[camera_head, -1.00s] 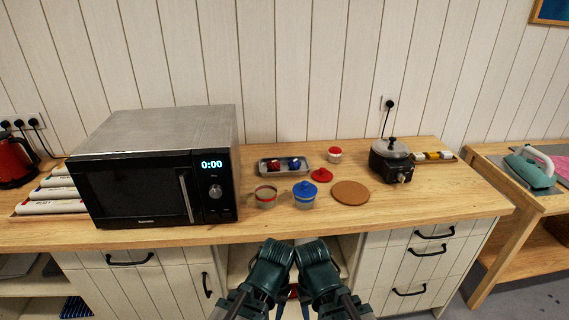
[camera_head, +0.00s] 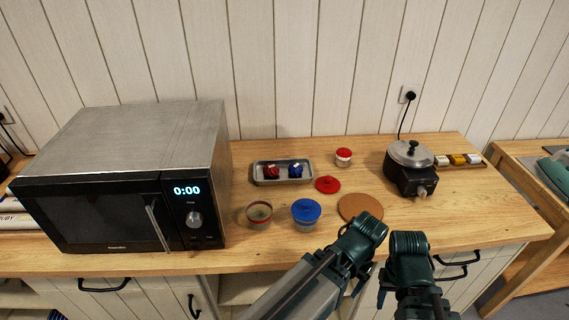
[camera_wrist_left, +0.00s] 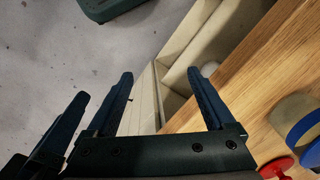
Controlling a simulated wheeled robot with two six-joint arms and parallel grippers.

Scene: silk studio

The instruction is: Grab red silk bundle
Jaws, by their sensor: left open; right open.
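The red silk bundle (camera_head: 271,171) lies in the left part of a small grey metal tray (camera_head: 284,182) at the back of the counter. A blue bundle (camera_head: 295,170) lies beside it. My right gripper (camera_head: 408,266) is low in the head view, in front of the counter, well away from the tray; its fingers hardly show. My left gripper (camera_wrist_left: 160,74) is open and empty in the left wrist view, with its fingers apart over the counter's front edge and the floor. The red bundle does not show in that view.
A microwave (camera_head: 105,210) fills the left of the counter (camera_head: 245,258). A red-rimmed jar (camera_head: 258,214), blue-lidded jar (camera_head: 306,214), red lid (camera_head: 328,184), cork mat (camera_head: 361,208) and red-topped jar (camera_head: 343,157) stand near the tray. A lidded pot (camera_head: 410,170) is at the right.

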